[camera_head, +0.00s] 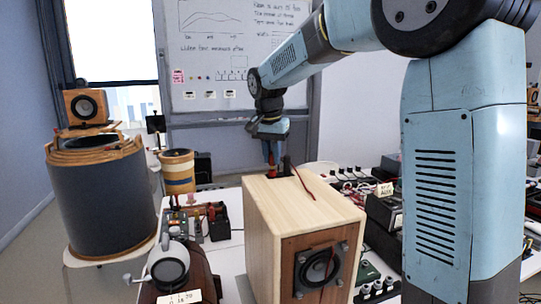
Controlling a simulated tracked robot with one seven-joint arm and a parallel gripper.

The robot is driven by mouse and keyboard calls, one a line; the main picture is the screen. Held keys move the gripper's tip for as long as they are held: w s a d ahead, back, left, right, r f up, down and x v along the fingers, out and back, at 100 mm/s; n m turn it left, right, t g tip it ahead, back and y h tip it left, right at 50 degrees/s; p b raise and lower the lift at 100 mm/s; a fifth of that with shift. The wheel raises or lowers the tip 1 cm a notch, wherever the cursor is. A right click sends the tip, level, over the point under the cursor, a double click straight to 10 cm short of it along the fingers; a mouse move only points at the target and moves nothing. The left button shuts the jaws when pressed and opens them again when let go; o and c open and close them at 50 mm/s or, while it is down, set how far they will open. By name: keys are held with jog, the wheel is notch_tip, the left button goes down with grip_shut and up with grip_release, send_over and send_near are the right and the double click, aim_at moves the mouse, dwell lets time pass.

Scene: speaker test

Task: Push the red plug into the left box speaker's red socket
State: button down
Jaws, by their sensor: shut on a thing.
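A pale wooden box speaker (262,215) stands on the white table, its driver cone facing front right. My gripper (271,163) points down at the box's far top edge. It is shut on a small red plug (271,158), of which only a little shows between the fingers. A thin red wire (303,184) bends over the top of the box near the gripper. The red socket is not visible; the box's back face is hidden from this view. I cannot tell whether the plug touches the box.
Small electronic parts (205,218) and a grey-white rounded device (168,265) lie left of the box. Black equipment (384,212) and wired boards crowd the right. A large dark drum (100,195) with a small speaker (87,106) on top stands far left.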

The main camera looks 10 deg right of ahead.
jog(key=shift+f, duration=0.8)
jog(key=c, duration=0.9)
grip_release()
jog(key=shift+c, duration=0.2)
jog(key=shift+r, duration=0.1)
jog(key=shift+r, duration=3.7)
